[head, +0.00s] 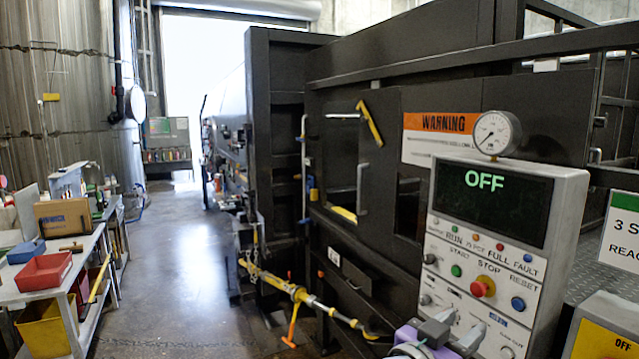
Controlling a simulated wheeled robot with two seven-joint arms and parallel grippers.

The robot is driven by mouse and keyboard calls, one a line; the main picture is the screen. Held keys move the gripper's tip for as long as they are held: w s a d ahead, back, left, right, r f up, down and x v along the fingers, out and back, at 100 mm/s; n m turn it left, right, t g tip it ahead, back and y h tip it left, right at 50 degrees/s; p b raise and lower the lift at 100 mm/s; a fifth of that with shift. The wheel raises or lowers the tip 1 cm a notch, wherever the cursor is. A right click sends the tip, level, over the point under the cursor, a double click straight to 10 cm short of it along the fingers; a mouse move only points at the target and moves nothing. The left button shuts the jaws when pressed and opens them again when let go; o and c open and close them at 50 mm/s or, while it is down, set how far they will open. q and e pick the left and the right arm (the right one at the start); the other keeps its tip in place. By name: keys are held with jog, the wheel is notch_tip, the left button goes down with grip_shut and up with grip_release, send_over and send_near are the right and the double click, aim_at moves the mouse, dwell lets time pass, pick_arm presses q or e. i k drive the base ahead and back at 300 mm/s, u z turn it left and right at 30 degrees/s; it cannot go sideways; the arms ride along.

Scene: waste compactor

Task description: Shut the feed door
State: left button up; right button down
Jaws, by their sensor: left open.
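The black compactor (345,265) fills the middle and right. On its front is a dark rectangular feed opening with a yellow strip (344,214) along its lower edge. The feed door (381,175) appears to be the dark panel beside this opening, with a vertical grey handle (362,188); it looks ajar, but dark on dark hides its exact edges. A yellow bar (370,124) slants near its top. My left gripper (457,331) is at the bottom, in front of the control panel, open with nothing seen between its grey fingers. It is apart from the door handle. My right gripper is not in view.
A grey control panel (500,225) reading OFF, with a gauge (495,133) on top, stands close on the right. A yellow rod (300,294) with an orange lever (291,326) projects at the compactor's front. A workbench (85,245) is at left; floor between is clear.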

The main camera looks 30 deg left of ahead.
aim_at(554, 109)
jog(key=u, duration=1.1)
jog(key=i, duration=3.25)
jog(key=z, duration=1)
